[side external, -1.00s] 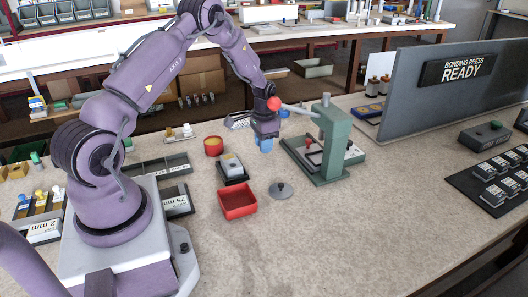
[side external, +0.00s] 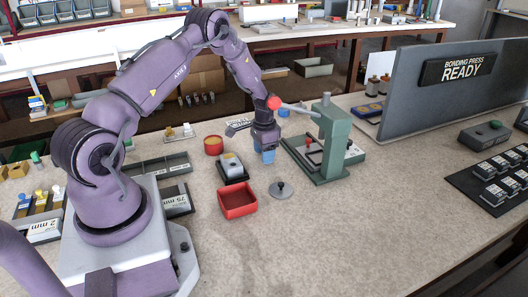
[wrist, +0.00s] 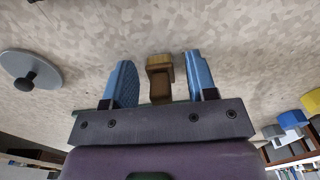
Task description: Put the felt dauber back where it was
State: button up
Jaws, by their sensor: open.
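My gripper (side external: 265,157) is low over the bench, left of the green press, with its blue fingers pointing down. In the wrist view my gripper (wrist: 162,75) is open, with a clear gap between the fingers. A small brown block with a tan, felt-like end (wrist: 160,82), which looks like the felt dauber, shows between the two fingers. It appears apart from both of them. In the side view I cannot make it out; the fingers seem to hide it. I cannot tell whether it rests on the bench.
The green press (side external: 325,145) stands close on the right. A grey disc with a black knob (side external: 282,188) lies in front, with a red bin (side external: 238,212) beside it. A grey block on a black base (side external: 231,167) and a red round cup (side external: 213,145) are left.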

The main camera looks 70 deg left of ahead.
notch_tip(320, 180, up, 12)
jog(key=shift+r, duration=0.15)
dwell(0.3)
